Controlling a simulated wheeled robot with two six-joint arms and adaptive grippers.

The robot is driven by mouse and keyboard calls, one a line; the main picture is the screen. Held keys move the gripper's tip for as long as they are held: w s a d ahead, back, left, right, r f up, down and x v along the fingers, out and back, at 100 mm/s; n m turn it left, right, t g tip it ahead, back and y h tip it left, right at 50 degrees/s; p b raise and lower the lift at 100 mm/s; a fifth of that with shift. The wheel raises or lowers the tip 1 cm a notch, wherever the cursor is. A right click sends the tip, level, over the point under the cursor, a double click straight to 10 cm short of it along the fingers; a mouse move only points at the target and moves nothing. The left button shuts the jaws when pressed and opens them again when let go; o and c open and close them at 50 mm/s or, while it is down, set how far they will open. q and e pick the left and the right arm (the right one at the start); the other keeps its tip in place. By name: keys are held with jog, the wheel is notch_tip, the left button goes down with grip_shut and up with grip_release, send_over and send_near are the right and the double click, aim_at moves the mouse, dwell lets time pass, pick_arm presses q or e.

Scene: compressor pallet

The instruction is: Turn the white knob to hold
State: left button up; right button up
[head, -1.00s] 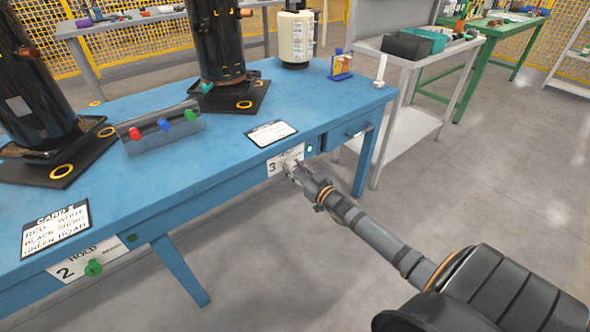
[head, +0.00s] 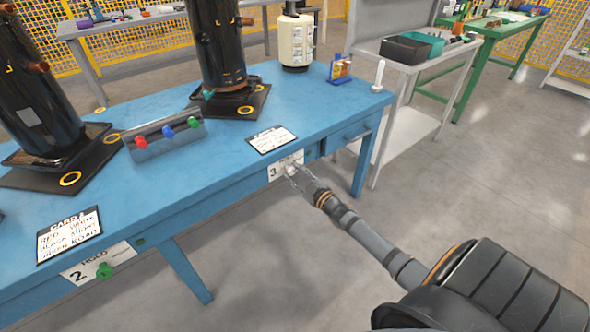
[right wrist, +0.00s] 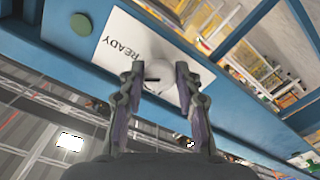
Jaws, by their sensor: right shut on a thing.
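The white knob (head: 291,168) sits on the white plate marked 3 (head: 274,172) on the front edge of the blue bench. My right gripper (head: 293,174) is at the plate, shut on the knob. In the right wrist view the knob (right wrist: 160,76) lies between the two fingers (right wrist: 158,84), with a dark mark on its face. The word READY shows on the plate (right wrist: 120,42) there; HOLD cannot be made out on this plate. A dull green disc (right wrist: 80,24) sits beside the plate. My left gripper is not in view.
A card (head: 271,139) lies on the blue bench (head: 215,155) above the plate. To the left are a green knob (head: 104,270) on plate 2 and a box with red, blue and green knobs (head: 166,140). Black compressors (head: 215,45) stand behind. Floor to the right is clear.

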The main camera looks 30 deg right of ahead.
jog(key=n+p, duration=0.2)
jog(key=n, duration=0.4)
jog(key=shift+p, duration=0.35)
jog(key=n, duration=0.2)
jog(key=shift+n, duration=0.4)
pick_arm(q)
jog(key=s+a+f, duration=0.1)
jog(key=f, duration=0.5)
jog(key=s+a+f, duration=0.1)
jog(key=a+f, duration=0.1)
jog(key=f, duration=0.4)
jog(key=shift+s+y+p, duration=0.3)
jog(key=shift+p, duration=0.1)
pick_arm(e)
jog(key=shift+n, duration=1.1)
jog(key=o, duration=1.1)
jog(key=shift+o, duration=0.2)
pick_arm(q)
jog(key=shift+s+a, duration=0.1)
pick_arm(e)
jog(key=shift+s, duration=0.1)
jog(key=shift+s, duration=0.3)
jog(key=s+d, duration=0.1)
jog(key=s, duration=1)
